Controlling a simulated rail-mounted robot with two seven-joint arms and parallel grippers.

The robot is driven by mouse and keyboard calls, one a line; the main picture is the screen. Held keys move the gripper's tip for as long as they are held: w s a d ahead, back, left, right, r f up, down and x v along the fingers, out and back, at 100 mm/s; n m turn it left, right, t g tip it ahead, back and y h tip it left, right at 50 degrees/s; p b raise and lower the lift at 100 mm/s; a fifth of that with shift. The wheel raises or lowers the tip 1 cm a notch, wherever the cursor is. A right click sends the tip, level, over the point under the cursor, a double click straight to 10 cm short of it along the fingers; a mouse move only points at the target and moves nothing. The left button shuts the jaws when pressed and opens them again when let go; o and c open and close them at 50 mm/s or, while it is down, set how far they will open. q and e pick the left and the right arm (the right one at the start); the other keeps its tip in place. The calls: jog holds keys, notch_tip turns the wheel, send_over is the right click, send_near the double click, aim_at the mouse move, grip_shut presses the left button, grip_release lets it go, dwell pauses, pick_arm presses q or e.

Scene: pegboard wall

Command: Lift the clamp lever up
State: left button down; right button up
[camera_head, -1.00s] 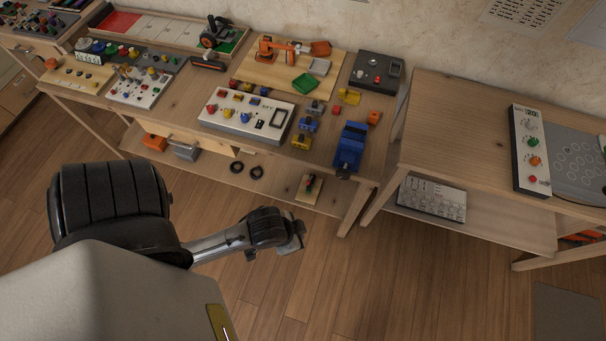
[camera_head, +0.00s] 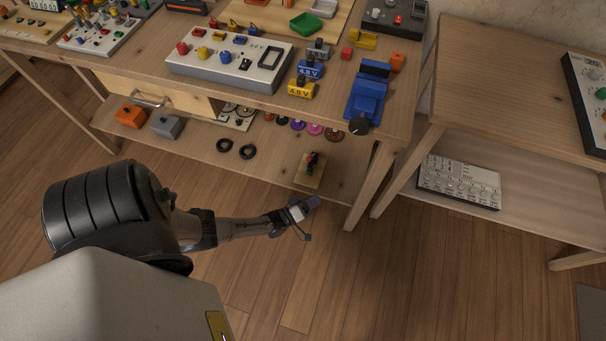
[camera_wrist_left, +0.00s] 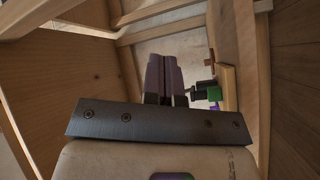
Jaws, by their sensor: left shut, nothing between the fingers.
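The clamp is a small dark device with red and green parts (camera_head: 311,163), on a light wooden base block (camera_head: 305,183) at the front of the lower shelf. Its lever is too small to make out clearly. My left gripper (camera_head: 314,202) is just below and in front of the block in the head view, apart from the clamp and empty. In the left wrist view the fingers (camera_wrist_left: 165,78) are together. The clamp's green and dark parts (camera_wrist_left: 214,92) show just right of them, with the wooden block (camera_wrist_left: 230,88) behind. My right gripper is not in view.
The lower shelf (camera_head: 270,165) also holds black rings (camera_head: 247,152), coloured discs (camera_head: 315,128), and orange (camera_head: 130,116) and grey (camera_head: 165,126) blocks. A table leg (camera_head: 372,185) stands right of the clamp. The tabletop (camera_head: 140,65) overhangs the shelf. The floor in front is clear.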

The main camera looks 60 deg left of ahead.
pick_arm(q)
jog(key=s+a+f+n+t+y+b, duration=0.2)
jog(key=s+a+f+t+y+b, duration=0.1)
jog(key=s+a+b, duration=0.4)
jog(key=s+a+f+t, duration=0.1)
jog(key=s+a+t, duration=0.1)
jog(key=a, duration=0.1)
jog(key=shift+n+t, duration=0.4)
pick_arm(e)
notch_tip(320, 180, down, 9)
pick_arm(q)
jog(key=shift+a+r, duration=0.1)
jog(key=x, duration=1.2)
jog(key=shift+x, duration=0.9)
jog(key=shift+s, duration=0.1)
